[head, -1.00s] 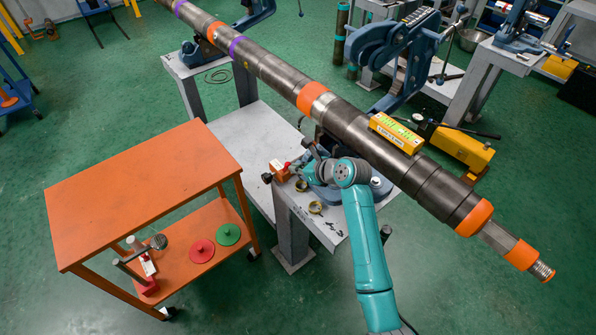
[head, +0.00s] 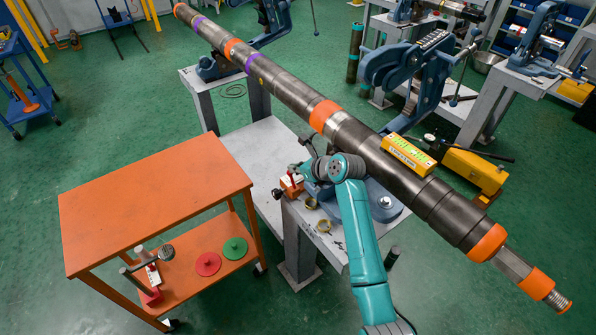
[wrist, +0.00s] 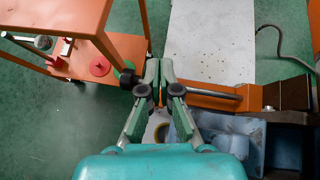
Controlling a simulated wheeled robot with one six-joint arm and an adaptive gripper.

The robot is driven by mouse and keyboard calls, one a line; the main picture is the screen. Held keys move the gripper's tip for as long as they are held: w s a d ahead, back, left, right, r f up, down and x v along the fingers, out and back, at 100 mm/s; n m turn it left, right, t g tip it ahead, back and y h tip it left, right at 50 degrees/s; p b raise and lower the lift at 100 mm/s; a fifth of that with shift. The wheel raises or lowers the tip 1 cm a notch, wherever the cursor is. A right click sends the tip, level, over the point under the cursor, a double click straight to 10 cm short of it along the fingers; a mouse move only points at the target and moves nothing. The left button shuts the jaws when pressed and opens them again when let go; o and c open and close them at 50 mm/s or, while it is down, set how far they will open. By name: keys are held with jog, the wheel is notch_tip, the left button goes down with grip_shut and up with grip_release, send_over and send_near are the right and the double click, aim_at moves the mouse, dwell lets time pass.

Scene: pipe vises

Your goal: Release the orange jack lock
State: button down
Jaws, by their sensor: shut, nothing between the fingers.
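The orange jack lock (head: 291,187) is a small orange body with a red and white part on top and a black knob (head: 278,194) at its left end. It sits at the edge of the grey stand under the long pipe. In the wrist view its orange bar (wrist: 207,88) lies right of the fingers, and the black knob (wrist: 127,79) lies left of them. My gripper (wrist: 159,64) is shut and empty, its green fingertips together over the gap between knob and bar. Whether it touches the lock I cannot tell. In the head view my wrist partly hides the blue vise base.
The pipe (head: 356,140) runs diagonally above the stand, close to my arm. An orange cart (head: 150,200) stands left, with a gap between.

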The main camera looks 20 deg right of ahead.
jog(key=shift+r, duration=0.85)
